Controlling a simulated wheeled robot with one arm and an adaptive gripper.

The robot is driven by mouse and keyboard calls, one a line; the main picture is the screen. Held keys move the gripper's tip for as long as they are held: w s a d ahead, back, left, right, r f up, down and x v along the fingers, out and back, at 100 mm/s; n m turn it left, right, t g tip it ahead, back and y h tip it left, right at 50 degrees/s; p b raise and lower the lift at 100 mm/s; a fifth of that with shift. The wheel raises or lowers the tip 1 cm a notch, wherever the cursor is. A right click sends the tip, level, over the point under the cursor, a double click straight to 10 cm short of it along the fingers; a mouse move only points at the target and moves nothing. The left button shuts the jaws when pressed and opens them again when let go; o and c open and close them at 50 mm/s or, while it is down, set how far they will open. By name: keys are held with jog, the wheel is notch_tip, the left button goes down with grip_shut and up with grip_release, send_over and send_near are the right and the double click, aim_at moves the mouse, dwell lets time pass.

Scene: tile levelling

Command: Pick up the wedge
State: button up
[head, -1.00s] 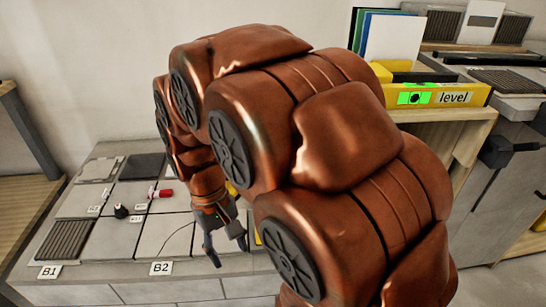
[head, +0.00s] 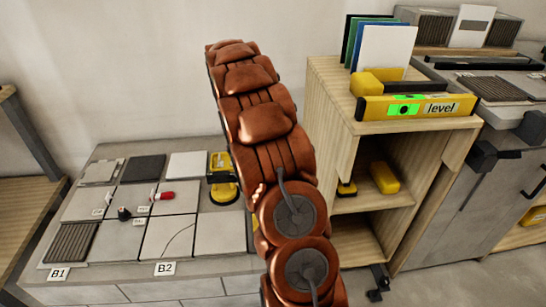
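A small red piece (head: 164,196) that looks like the wedge lies among the tiles on the left bench, with a small white part at its left end. It is too small to make out its exact shape. A small black knob-like piece (head: 124,213) is to its left. My arm rises through the middle of the head view, to the right of these pieces. My gripper is not visible, so I cannot tell whether it is open or holds anything.
The tiled bench (head: 75,274) carries labels B1 and B2. A yellow-and-black tool (head: 222,180) stands on its right part. Right of my arm is a wooden shelf (head: 340,120) with a yellow level (head: 450,107) on top. A grey cabinet (head: 455,200) stands farther right.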

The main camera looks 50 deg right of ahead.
jog(key=w+d+f+p, duration=0.1)
jog(key=d+f, duration=0.1)
jog(key=d, duration=0.4)
jog(key=w+d+f+m+t+p, duration=0.1)
jog(key=d+f, duration=0.1)
jog(key=d, duration=0.4)
jog(key=w+d+f+m+p, duration=0.1)
jog(key=w+d+f, duration=0.1)
jog(key=d, duration=0.3)
jog(key=shift+d+f+t, duration=0.3)
jog(key=shift+d+f, duration=0.1)
jog(key=shift+f, duration=0.15)
jog(key=shift+d+f, duration=0.35)
jog(key=shift+f, duration=0.05)
jog(key=shift+w+d+f+b, duration=0.1)
jog(key=shift+f+b, duration=0.6)
jog(key=shift+f, duration=3.05)
jog(key=c, duration=0.9)
